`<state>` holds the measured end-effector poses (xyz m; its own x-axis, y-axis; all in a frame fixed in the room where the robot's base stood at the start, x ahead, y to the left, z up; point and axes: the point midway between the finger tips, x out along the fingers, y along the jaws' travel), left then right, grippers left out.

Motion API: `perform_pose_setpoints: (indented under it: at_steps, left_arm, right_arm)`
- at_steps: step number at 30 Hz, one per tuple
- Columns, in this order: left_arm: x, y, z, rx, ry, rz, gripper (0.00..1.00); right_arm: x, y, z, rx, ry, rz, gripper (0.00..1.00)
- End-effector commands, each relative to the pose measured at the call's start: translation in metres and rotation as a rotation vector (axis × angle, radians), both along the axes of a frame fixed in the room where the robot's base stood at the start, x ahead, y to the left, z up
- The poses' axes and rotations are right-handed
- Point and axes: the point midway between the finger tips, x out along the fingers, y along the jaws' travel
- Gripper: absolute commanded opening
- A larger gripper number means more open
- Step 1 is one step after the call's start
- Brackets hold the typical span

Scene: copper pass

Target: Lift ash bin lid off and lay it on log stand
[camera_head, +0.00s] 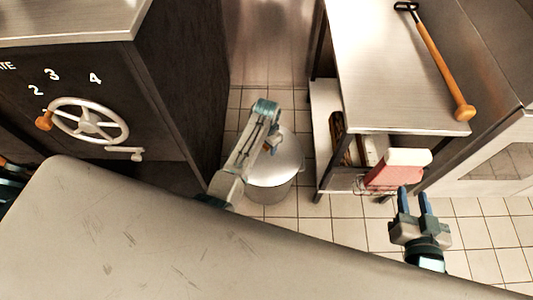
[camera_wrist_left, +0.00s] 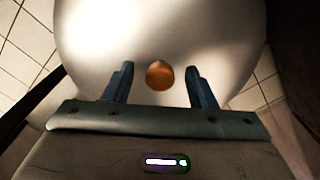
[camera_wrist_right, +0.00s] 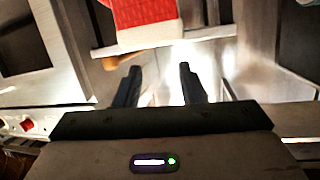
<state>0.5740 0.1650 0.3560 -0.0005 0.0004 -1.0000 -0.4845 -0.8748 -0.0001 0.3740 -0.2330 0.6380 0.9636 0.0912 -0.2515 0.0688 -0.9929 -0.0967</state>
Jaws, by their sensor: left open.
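The ash bin (camera_head: 268,191) is a round pale metal bin on the tiled floor, between a dark cabinet and a steel-topped stand. Its lid (camera_head: 287,152) is on top and fills much of the left wrist view (camera_wrist_left: 215,45). An orange-brown knob (camera_wrist_left: 160,75) stands at the lid's middle. My left gripper (camera_head: 270,147) is above the lid, open, with its fingers on either side of the knob and gaps at both sides. My right gripper (camera_head: 413,192) is open and empty, in front of the stand. Which piece is the log stand is unclear; the steel-topped stand (camera_head: 385,75) is a candidate.
A long tool with an orange handle (camera_head: 440,70) lies along the stand's right side; the left part of the top is clear. A red and white object (camera_head: 392,172) is at its front, near my right gripper. A handwheel (camera_head: 88,120) sticks out of the cabinet.

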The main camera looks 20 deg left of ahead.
Motion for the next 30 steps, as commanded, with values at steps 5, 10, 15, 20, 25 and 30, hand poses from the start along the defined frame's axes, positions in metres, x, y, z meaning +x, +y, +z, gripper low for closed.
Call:
perform_pose_setpoints:
  at_steps: [5, 10, 15, 20, 25, 30]
  left_arm:
    - [0.0, 0.0002, -0.0068, 0.0, 0.0, 0.0, 0.51]
    - [0.0, 0.0001, -0.0068, 0.0, 0.0, 0.0, 0.51]
    - [0.0, 0.0001, -0.0068, 0.0, 0.0, 0.001, 0.32]
    - [0.0, 0.0, -0.0067, 0.0, 0.0, 0.001, 0.0]
    - [0.0003, -0.0001, -0.0062, 0.0, -0.001, 0.001, 0.0]
    - [0.0004, -0.0001, -0.0058, 0.0, -0.001, 0.001, 0.0]
  right_arm:
    - [0.0072, -0.0015, 0.0129, -0.005, -0.072, -0.005, 0.36]
    - [0.0075, -0.0016, 0.0144, -0.005, -0.078, -0.006, 0.36]
    - [0.0075, -0.0016, 0.0142, -0.005, -0.077, -0.006, 0.36]
    - [0.0075, -0.0015, 0.014, -0.005, -0.076, -0.006, 0.36]
    - [0.0075, -0.0016, 0.0141, -0.005, -0.076, -0.006, 0.36]
    - [0.0075, -0.0015, 0.0141, -0.005, -0.075, -0.006, 0.36]
